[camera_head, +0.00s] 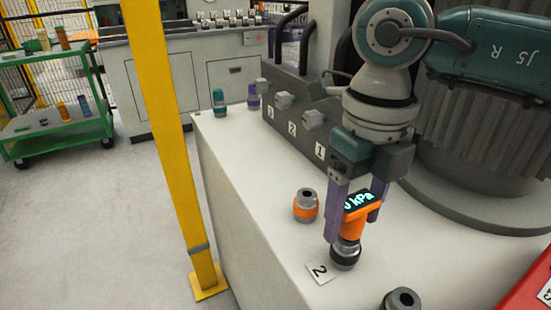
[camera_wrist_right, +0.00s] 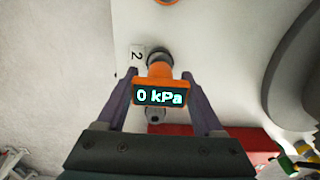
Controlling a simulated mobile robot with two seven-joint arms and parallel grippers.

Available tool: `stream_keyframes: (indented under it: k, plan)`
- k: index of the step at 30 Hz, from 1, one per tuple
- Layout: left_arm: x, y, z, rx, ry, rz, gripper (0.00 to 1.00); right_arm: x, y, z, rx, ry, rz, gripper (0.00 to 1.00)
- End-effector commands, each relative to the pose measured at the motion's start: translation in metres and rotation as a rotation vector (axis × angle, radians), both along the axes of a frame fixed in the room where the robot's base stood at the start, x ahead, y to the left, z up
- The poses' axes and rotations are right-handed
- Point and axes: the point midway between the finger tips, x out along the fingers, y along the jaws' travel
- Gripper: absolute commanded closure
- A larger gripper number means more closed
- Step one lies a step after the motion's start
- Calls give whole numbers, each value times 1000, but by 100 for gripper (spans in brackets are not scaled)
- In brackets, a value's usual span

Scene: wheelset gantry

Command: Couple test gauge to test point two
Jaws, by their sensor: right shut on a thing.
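The test gauge (camera_head: 357,212) has an orange body and a lit display. The display reads "0 kPa" in the right wrist view (camera_wrist_right: 160,96). My right gripper (camera_head: 353,226), with purple fingers, is shut on the gauge from both sides. The gauge is held roughly upright over a dark round fitting (camera_head: 345,254) beside the label "2" (camera_head: 319,272), test point two. Its lower end meets the fitting in the picture; I cannot tell whether they are locked together. The fitting also shows in the right wrist view (camera_wrist_right: 157,57). My left gripper is not in view.
An orange-ringed fitting (camera_head: 306,205) stands left of the gauge, and another dark fitting (camera_head: 402,300) stands in front. A numbered block (camera_head: 295,120) lies behind. A red box (camera_head: 530,285) is at right. A yellow post (camera_head: 165,140) rises left of the white top.

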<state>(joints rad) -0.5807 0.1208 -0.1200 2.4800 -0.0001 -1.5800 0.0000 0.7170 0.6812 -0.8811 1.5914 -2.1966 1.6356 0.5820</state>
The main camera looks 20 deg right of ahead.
Motion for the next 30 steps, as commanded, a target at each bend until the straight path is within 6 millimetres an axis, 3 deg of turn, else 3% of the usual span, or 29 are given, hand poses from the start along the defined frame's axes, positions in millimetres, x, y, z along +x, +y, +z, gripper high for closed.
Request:
stream_keyframes:
  k: [15, 16, 24, 30]
  plan:
    - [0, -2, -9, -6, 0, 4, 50, 0, 0, -11, 0, 0, 0, 100]
    - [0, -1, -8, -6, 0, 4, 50, 0, 0, -10, 0, 0, 0, 29]
    - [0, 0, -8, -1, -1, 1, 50, 0, 0, -9, 0, 0, 0, 0]
    - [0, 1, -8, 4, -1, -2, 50, 0, 0, -9, 0, 1, 0, 0]
